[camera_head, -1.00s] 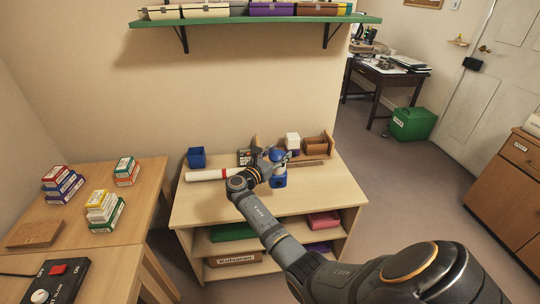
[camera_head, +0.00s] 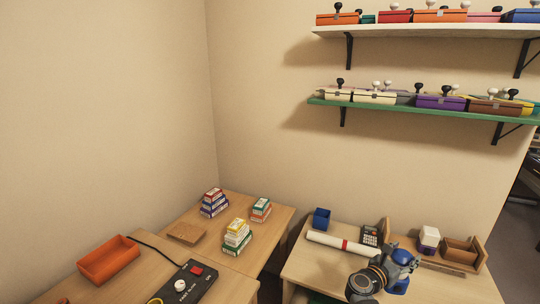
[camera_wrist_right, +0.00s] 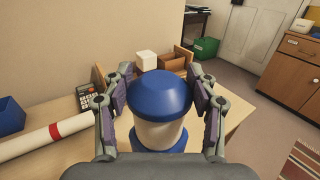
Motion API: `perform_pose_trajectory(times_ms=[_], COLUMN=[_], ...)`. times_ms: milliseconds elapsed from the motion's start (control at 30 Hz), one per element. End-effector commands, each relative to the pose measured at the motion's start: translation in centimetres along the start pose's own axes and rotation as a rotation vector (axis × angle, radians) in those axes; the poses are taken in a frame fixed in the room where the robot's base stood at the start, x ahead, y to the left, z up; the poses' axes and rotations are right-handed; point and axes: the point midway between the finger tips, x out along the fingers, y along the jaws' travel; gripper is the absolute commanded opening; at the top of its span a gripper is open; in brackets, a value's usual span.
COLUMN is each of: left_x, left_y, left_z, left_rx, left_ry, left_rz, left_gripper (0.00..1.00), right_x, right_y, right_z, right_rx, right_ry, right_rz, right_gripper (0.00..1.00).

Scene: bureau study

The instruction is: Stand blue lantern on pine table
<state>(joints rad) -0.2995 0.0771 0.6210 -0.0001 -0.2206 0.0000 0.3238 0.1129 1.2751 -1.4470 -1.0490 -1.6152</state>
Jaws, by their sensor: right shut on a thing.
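The blue lantern has a blue domed cap, a pale body and a blue base. It shows in the head view (camera_head: 402,256), partly hidden by my gripper, and large in the right wrist view (camera_wrist_right: 160,92). My right gripper (camera_head: 388,266) is shut on it, with one finger on each side just below the cap in the wrist view (camera_wrist_right: 160,88). The lantern is upright over a light wood table with shelves (camera_head: 325,268); I cannot tell whether its base touches. Another light wood table (camera_head: 270,222) stands to the left. Which one is the pine table is unclear. My left gripper is not in view.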

Motion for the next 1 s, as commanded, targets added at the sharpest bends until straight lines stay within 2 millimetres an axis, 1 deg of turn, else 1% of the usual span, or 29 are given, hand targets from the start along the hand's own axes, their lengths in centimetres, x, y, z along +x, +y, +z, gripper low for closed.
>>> perform_pose_trajectory(times_ms=[33, 67, 100, 167, 200, 233, 267, 300, 367, 400, 500, 600, 667, 833, 1000], left_x=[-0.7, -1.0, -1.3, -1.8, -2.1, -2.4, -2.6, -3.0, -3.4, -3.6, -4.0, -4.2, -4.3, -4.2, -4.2], left_y=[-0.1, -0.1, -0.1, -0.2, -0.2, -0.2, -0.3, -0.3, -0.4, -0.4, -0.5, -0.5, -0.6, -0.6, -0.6], left_z=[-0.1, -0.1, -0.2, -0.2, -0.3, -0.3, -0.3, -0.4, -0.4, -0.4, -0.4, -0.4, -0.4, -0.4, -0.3], left_rx=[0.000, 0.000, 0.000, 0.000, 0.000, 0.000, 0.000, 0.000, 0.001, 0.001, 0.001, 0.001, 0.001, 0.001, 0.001], left_ry=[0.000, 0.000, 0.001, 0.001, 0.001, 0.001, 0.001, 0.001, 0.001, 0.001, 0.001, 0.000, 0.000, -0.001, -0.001], left_rz=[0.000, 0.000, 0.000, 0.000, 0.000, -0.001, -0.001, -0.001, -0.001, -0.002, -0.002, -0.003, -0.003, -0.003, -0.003], left_gripper=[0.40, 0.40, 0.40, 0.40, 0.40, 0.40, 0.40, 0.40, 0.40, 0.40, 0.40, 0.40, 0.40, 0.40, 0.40], right_x=[-1.9, -3.1, -4.9, -8.0, -10.2, -11.8, -13.6, -15.9, -19.2, -21.2, -25.1, -27.4, -28.1, -28.7, -29.1], right_y=[1.0, 1.7, 2.6, 3.8, 4.4, 4.7, 5.0, 5.2, 5.3, 5.2, 4.7, 4.3, 4.1, 4.1, 3.7], right_z=[-0.3, -0.6, -0.9, -1.2, -1.2, -1.2, -1.1, -0.8, -0.2, 0.2, 1.2, 2.0, 2.2, 2.2, 1.4], right_rx=[-0.003, -0.004, -0.006, -0.005, -0.004, -0.002, -0.002, 0.001, 0.004, 0.006, 0.010, 0.010, 0.010, 0.010, 0.009], right_ry=[0.005, 0.007, 0.008, 0.010, 0.012, 0.012, 0.013, 0.013, 0.011, 0.009, 0.003, -0.003, -0.005, -0.006, 0.002], right_rz=[0.089, 0.150, 0.236, 0.364, 0.450, 0.515, 0.578, 0.660, 0.773, 0.838, 0.966, 1.043, 1.068, 1.085, 1.096], right_gripper=[0.00, 0.00, 0.00, 0.00, 0.00, 0.00, 0.00, 0.00, 0.00, 0.00, 0.00, 0.00, 0.00, 0.00, 0.00])
